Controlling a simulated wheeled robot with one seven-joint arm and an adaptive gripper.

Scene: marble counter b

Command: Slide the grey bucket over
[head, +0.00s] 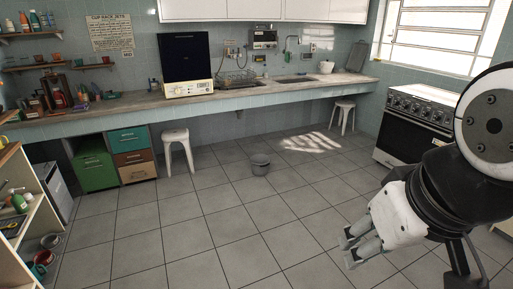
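The grey bucket (260,164) stands upright on the tiled floor, a little right of the middle of the head view, in front of the counter. It looks small and round with an open top. My gripper (348,249) is at the lower right of the head view, apart from the bucket and nearer to the camera. Its white and grey fingers point to the left and down. Nothing shows between the fingers, but whether they are spread or closed is not clear from this angle.
A white stool (178,147) stands left of the bucket, and another stool (342,112) is at the back right. A stove (416,122) is on the right. The floor (200,222) around the bucket is clear.

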